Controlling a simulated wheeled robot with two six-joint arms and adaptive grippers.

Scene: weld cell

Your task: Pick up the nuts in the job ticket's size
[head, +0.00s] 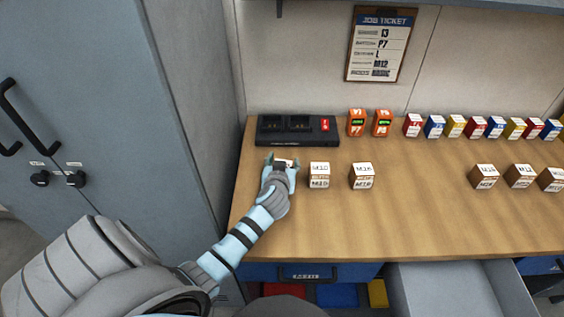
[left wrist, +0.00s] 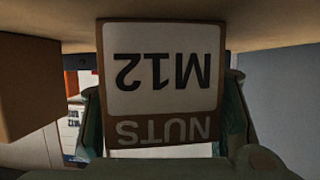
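The job ticket (head: 377,44) hangs on the back wall on a clipboard, and one line reads M12. My left gripper (head: 282,163) is at the left of the bench, with its fingers on either side of a small brown-and-white box (head: 284,162). In the left wrist view this nuts box (left wrist: 160,85) fills the middle, its label upside down, reading M12 NUTS. The fingers lie close against both its sides, and it is at or just above the bench top. Two similar boxes stand to the right, one apparently M10 (head: 320,175), the other (head: 362,176) hard to read. My right gripper is not in view.
A black charger (head: 297,143) and two orange packs (head: 357,123) stand behind. Coloured boxes line the back right; more brown boxes (head: 484,177) stand at right. A drawer (head: 450,290) is open below the front edge. A grey cabinet (head: 110,110) is at left. The middle bench is clear.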

